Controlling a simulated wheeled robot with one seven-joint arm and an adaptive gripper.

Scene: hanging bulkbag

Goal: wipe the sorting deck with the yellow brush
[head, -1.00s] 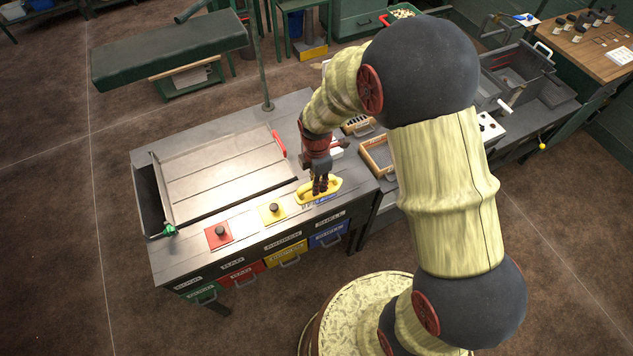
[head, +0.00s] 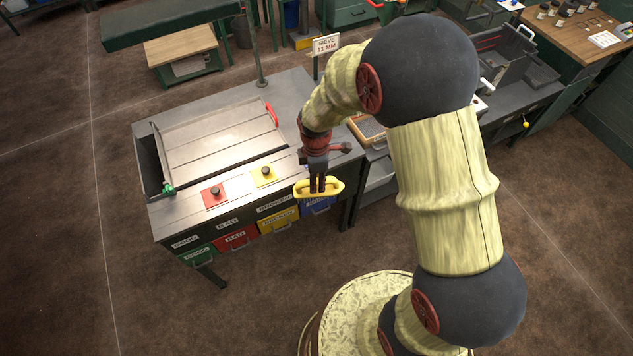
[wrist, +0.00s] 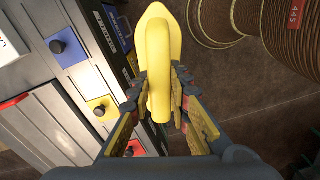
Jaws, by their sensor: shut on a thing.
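The yellow brush (head: 319,189) is held in my gripper (head: 318,184) at the front right corner of the sorting bench. In the wrist view the brush (wrist: 158,70) sits between the two fingers of my gripper (wrist: 160,100), which are shut on its handle. The sorting deck (head: 215,148) is a pale, slatted panel set in the dark bench top, to the left of my gripper. The brush is apart from the deck. My arm hides part of the scene on the right.
A red pad (head: 214,196) and a yellow pad (head: 263,175), each with a black knob, sit along the bench front. Labelled drawers, including a red one (head: 236,238), lie below. A red handle (head: 271,115) stands at the deck's right edge. A sieve sign (head: 326,45) stands behind.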

